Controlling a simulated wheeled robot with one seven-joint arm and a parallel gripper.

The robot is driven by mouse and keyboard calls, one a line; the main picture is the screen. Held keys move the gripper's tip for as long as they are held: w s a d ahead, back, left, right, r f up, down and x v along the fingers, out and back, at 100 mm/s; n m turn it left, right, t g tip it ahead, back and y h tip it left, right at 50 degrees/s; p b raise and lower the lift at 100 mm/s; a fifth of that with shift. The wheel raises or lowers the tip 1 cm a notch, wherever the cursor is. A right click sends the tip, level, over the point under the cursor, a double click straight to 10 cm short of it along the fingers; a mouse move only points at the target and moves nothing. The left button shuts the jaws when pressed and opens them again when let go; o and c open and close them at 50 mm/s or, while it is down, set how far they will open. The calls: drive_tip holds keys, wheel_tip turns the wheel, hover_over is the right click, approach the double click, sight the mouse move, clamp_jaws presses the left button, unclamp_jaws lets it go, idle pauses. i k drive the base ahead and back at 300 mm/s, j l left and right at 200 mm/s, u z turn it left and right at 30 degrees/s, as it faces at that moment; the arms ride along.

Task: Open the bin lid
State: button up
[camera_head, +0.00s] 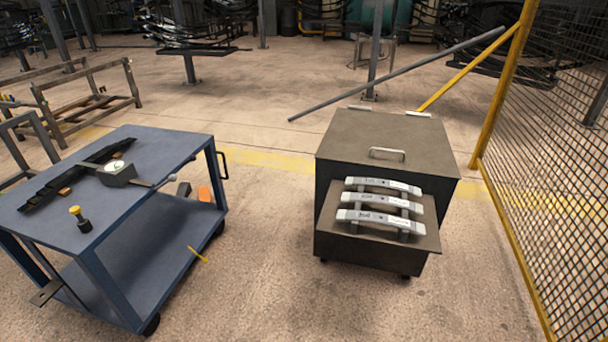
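The bin (335,185) is a dark box on small wheels, right of the picture's middle. Its flat brown-grey lid (360,128) lies shut on top. A light metal handle (387,154) sits near the lid's front edge, and two pale hinge-like pieces show at its back edge. A lower front shelf (345,243) holds three curved grey bars (380,201) with labels, stacked on short posts just in front of the lid. My gripper and arm do not show in this view.
A blue cart (165,150) with a gauge (118,172) and a black strip stands at the left. A yellow-framed mesh fence (550,160) rises close at the right. A grey pole (400,73) slants behind the bin. Floor between cart and bin is mostly clear.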

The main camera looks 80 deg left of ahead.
sight(413, 142)
drive_tip(key=j+u, duration=0.45)
drive_tip(key=i+j+u, duration=0.15)
drive_tip(key=u, duration=0.3)
drive_tip(key=i+j+u, duration=0.15)
drive_tip(key=u, duration=0.3)
drive_tip(key=i+j, duration=0.55)
drive_tip(key=j, duration=0.15)
